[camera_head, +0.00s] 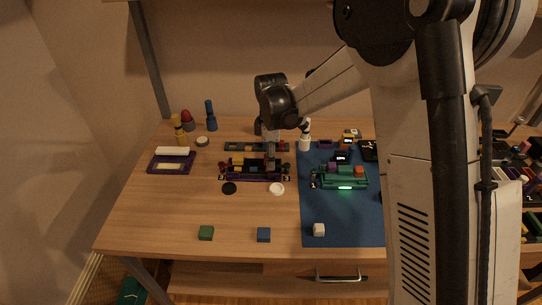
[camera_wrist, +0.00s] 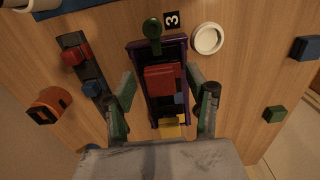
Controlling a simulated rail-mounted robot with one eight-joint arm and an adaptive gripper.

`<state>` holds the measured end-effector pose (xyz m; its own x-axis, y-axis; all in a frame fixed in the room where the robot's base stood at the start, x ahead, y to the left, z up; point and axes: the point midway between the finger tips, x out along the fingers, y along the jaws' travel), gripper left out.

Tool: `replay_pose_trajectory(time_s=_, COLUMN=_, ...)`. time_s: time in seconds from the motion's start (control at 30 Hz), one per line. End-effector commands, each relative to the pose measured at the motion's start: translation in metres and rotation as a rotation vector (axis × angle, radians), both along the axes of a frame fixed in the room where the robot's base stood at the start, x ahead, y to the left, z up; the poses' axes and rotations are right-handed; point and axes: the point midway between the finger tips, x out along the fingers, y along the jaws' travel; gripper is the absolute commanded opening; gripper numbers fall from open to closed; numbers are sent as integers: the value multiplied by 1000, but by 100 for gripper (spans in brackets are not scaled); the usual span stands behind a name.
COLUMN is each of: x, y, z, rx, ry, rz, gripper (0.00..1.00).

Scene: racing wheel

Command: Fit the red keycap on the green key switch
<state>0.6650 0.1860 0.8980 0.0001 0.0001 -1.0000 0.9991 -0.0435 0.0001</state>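A red block (camera_wrist: 160,78), which looks like the red keycap, sits in a dark purple holder (camera_wrist: 139,47) beside blue and yellow pieces. The holder also shows in the head view (camera_head: 258,178). My gripper (camera_wrist: 164,108) is open above the holder in the wrist view, one finger on each side, apart from the red block. In the head view my gripper (camera_head: 270,162) partly hides the holder's middle. A green device (camera_head: 345,184) with a glowing green strip sits on the blue mat and carries purple and orange-red pieces. I cannot make out a separate green key switch.
A dark bar (camera_head: 232,147) with coloured pieces lies behind the holder. The blue mat (camera_head: 340,220) is mostly clear in front.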

Motion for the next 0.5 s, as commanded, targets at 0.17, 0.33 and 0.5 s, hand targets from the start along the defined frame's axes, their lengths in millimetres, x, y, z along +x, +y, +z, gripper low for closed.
replay_pose_trajectory(time_s=0.17, x=0, y=0, z=0, rx=0, ry=0, rz=0, gripper=51)
replay_pose_trajectory(time_s=0.33, x=0, y=0, z=9, rx=0, ry=0, rz=0, gripper=51)
replay_pose_trajectory(time_s=0.5, x=0, y=0, z=38, rx=0, ry=0, rz=0, gripper=51)
